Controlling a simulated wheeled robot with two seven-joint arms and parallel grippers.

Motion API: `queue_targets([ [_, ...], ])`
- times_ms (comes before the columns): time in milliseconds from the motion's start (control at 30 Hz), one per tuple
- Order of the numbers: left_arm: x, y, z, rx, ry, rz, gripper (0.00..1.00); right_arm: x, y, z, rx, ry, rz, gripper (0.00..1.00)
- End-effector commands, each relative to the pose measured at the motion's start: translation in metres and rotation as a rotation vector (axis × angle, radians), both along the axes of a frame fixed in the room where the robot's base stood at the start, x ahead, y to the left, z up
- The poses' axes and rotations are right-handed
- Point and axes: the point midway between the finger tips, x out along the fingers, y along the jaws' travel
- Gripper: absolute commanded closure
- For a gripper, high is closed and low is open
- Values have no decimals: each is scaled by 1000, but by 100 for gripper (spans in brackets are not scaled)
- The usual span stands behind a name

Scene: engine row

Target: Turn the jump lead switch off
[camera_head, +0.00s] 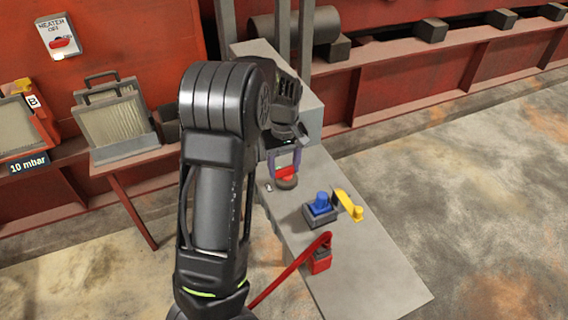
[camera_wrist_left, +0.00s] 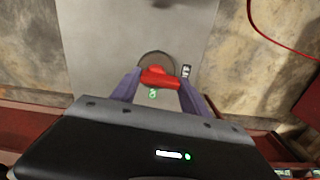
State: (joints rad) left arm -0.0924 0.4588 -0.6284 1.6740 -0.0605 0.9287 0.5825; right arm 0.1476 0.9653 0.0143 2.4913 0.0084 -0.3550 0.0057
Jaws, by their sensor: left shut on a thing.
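The switch has a red handle (camera_head: 286,173) on a round dark base (camera_head: 287,184), on top of the grey bench. In the left wrist view the red handle (camera_wrist_left: 160,77) lies crosswise over the round base (camera_wrist_left: 153,57). My left gripper (camera_head: 285,171) reaches down from above, with one purple finger at each end of the handle. It is shut on the red handle, as the left wrist view also shows (camera_wrist_left: 160,80). My right gripper is not in view.
A "HEATER OFF" switch plate (camera_head: 62,38) is on the red wall. A filter box (camera_head: 113,120) stands at left.

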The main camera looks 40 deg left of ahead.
Motion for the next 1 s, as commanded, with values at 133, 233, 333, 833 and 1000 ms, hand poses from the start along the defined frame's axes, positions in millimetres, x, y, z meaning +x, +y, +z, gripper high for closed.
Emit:
queue_targets([
  [133, 2, 1, 3, 3, -7, 58, 88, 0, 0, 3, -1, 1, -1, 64],
  [233, 2, 1, 2, 3, -7, 81, 88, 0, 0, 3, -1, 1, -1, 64],
  [333, 2, 1, 2, 3, -7, 93, 88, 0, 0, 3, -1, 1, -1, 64],
  [833, 1, 1, 2, 2, -6, 96, 36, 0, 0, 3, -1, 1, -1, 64],
  [1000, 1, 0, 1, 2, -3, 95, 25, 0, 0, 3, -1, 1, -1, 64],
])
